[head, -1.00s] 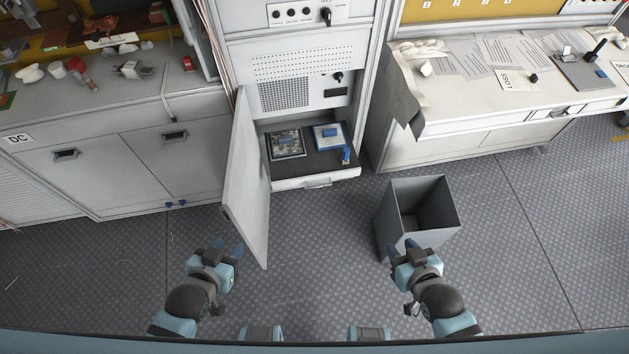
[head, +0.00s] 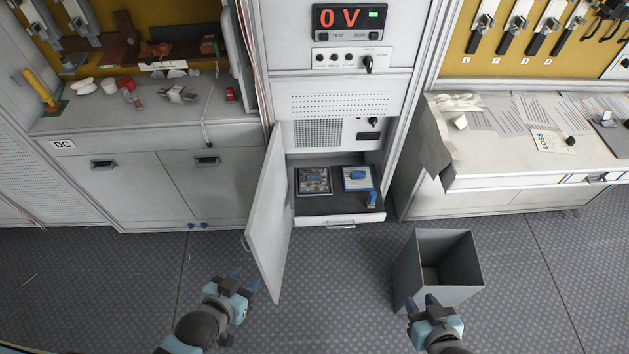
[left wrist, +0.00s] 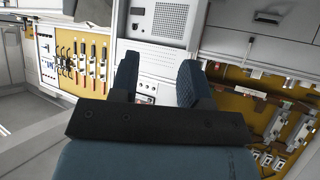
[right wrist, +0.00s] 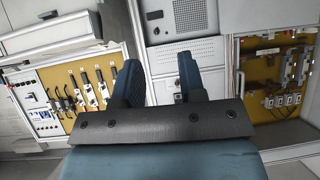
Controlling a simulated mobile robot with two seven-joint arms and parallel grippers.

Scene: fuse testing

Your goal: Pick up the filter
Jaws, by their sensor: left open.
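No part is clearly labelled as the filter. A small blue piece (head: 372,200) sits at the shelf's front right. My left gripper (head: 246,284) is open and empty over the floor, in front of the open cabinet door. My right gripper (head: 431,301) is open and empty at the near side of the grey bin. Both wrist views show spread fingers with nothing between them.
The cabinet door (head: 268,220) stands open, left of the shelf. An open grey bin (head: 465,272) stands on the floor at right. A display (head: 350,18) reads 0 V. Side benches flank the cabinet, the right one with papers (head: 510,118). Floor between door and bin is clear.

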